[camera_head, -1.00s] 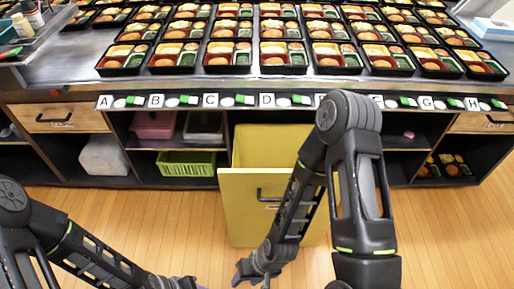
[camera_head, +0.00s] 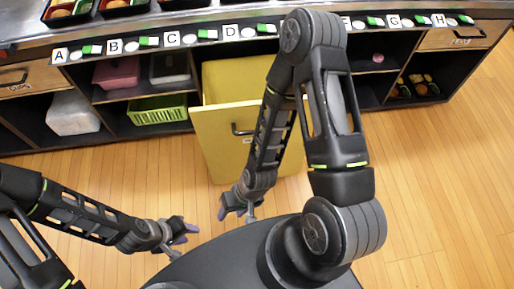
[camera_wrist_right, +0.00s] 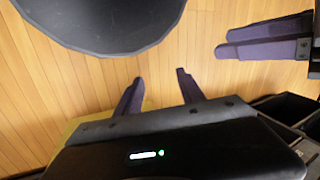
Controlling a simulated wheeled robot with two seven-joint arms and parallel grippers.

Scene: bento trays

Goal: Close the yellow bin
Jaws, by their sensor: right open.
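The yellow bin (camera_head: 222,137) is pulled out from under the counter in the head view. Its front panel carries a black handle (camera_head: 241,130), and my right arm covers part of its right side. My right gripper (camera_head: 234,210) is low in front of the bin, apart from the handle. The right wrist view shows its two fingers (camera_wrist_right: 160,90) spread and empty over the floor, with a yellow edge, likely the bin's, behind the wrist.
A green basket (camera_head: 157,112), a white bag-like object (camera_head: 72,113) and a pink container (camera_head: 116,73) sit on shelves left of the bin. Closed wooden drawers (camera_head: 25,78) flank the shelves. The wooden floor (camera_head: 440,190) to the right is clear.

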